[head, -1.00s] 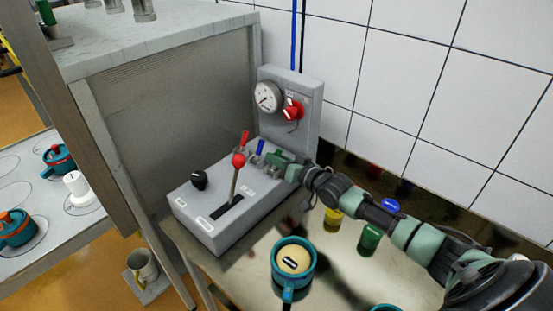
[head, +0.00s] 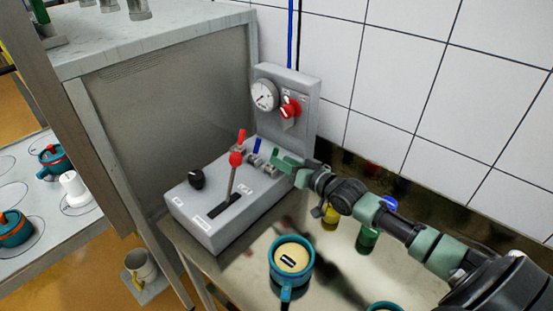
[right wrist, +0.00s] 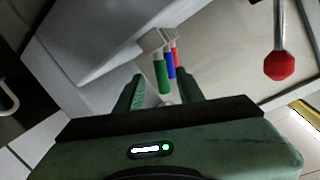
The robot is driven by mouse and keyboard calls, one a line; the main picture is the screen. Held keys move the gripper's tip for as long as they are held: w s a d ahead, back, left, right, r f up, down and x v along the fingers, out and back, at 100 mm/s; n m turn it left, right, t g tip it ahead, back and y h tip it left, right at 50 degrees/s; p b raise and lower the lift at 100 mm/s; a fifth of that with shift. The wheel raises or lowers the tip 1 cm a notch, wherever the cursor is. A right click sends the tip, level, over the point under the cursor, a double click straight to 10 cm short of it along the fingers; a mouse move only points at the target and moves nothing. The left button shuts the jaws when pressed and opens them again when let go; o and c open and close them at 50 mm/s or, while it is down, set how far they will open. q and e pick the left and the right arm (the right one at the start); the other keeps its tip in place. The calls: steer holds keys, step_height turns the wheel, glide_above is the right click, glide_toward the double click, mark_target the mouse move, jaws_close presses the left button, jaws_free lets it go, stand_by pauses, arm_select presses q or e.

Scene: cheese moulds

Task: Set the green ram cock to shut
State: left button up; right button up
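The green ram cock (right wrist: 161,76) shows in the right wrist view as a green handle on a pale valve body, beside the blue cock (right wrist: 170,66) and the red cock (right wrist: 174,52). The three handles look parallel. My right gripper (right wrist: 160,92) is open. Its two fingers lie either side of the green handle's end in the picture, and I see no contact. My left gripper is not in view.
The red cock (head: 241,136) and blue cock (head: 258,146) stand close beside the gripper. A red-knobbed lever (head: 235,159) rises from the box. Behind is a panel with a gauge (head: 264,95) and red knob (head: 289,108). A teal mould (head: 291,262) stands on the steel table.

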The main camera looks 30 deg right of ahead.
steer(key=shift+v, duration=1.6)
